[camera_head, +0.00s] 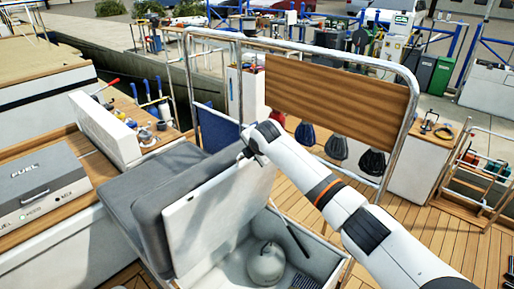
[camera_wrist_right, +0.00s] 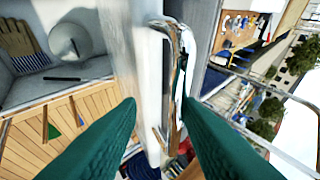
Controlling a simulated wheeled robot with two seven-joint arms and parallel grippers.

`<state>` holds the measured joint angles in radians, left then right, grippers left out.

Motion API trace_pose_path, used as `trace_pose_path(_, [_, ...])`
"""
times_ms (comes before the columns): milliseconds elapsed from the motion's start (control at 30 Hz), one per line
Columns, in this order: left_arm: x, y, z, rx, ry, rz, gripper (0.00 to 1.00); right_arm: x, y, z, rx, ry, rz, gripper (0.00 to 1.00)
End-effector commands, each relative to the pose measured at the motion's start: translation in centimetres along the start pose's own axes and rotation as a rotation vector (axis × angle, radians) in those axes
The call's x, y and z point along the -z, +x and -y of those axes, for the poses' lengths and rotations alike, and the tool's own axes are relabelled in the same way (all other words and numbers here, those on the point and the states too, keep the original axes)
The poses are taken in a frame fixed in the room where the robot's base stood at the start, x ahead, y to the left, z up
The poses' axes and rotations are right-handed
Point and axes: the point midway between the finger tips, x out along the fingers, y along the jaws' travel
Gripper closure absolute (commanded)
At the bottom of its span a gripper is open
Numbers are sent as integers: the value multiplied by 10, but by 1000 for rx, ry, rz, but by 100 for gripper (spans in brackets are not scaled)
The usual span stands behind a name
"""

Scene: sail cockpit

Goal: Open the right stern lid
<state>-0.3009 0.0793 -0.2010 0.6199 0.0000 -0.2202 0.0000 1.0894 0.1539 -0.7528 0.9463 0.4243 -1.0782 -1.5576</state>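The stern lid (camera_head: 213,213) stands raised, its white inner side facing right and a grey cushion (camera_head: 160,192) on its other side. The white locker (camera_head: 317,258) below is open and holds a round pale grey object (camera_head: 266,263). My right gripper (camera_head: 250,152) is at the lid's upper right corner. In the right wrist view its green fingers (camera_wrist_right: 160,104) are spread apart, with the white lid edge (camera_wrist_right: 150,70) between them. Whether they touch the lid, I cannot tell. The pale round object also shows in that view (camera_wrist_right: 70,42). My left gripper is out of view.
A chrome rail (camera_head: 405,117) with a wooden panel (camera_head: 337,97) stands behind my right arm, with dark bags (camera_head: 337,147) hanging below it. A grey FUEL box (camera_head: 42,185) sits at the left. Wooden deck (camera_head: 300,200) lies right of the locker.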

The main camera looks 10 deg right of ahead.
Motion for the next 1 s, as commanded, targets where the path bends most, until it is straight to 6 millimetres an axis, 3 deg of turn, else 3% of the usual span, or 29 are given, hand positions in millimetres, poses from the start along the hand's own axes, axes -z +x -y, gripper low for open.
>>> trace_pose_path(500, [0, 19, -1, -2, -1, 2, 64, -2, -88, 0, 2, -2, 0, 68])
trace_pose_path(700, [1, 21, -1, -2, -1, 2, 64, -2, -102, 0, -1, -2, 1, 68])
trace_pose_path(1000, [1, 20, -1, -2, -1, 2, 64, -2, -103, 0, -2, -1, 2, 68])
